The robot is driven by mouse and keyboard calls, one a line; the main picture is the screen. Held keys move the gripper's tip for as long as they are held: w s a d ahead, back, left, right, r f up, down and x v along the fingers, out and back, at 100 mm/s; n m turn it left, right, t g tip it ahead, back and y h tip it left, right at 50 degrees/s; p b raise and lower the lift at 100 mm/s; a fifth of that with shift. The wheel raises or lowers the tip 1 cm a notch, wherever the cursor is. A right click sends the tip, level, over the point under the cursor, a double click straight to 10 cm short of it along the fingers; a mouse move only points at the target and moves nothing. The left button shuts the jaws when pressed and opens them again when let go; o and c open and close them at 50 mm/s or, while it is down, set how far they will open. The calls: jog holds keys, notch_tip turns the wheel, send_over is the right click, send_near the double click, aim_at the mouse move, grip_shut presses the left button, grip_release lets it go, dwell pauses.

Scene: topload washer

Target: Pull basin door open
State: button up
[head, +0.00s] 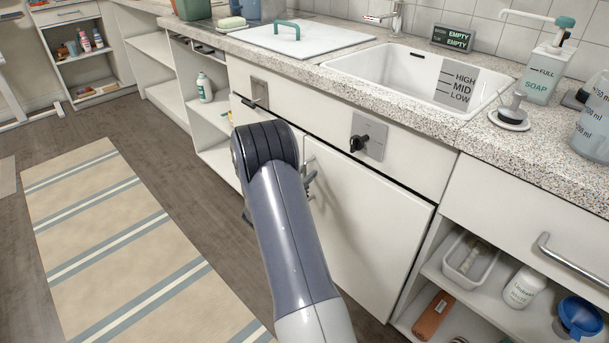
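The basin (398,74) is a white sink set in the speckled counter, with level marks HIGH, MID and LOW. Below it is a white cabinet door (365,235), which looks closed. My arm reaches toward the cabinet front and covers the door's left part. My gripper (309,180) is mostly hidden behind my arm; only small dark metal parts show at the arm's sides, and I cannot tell whether some of them belong to a door handle. Whether it touches the door is hidden.
A black knob (358,143) on a metal plate sticks out above the door. A white lid with a green handle (288,28) lies on the counter. Open shelves (470,318) stand to the right. The floor with a striped rug (110,235) is free at left.

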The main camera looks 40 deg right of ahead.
jog(key=shift+c, duration=0.6)
grip_shut()
jog(key=shift+a, duration=0.15)
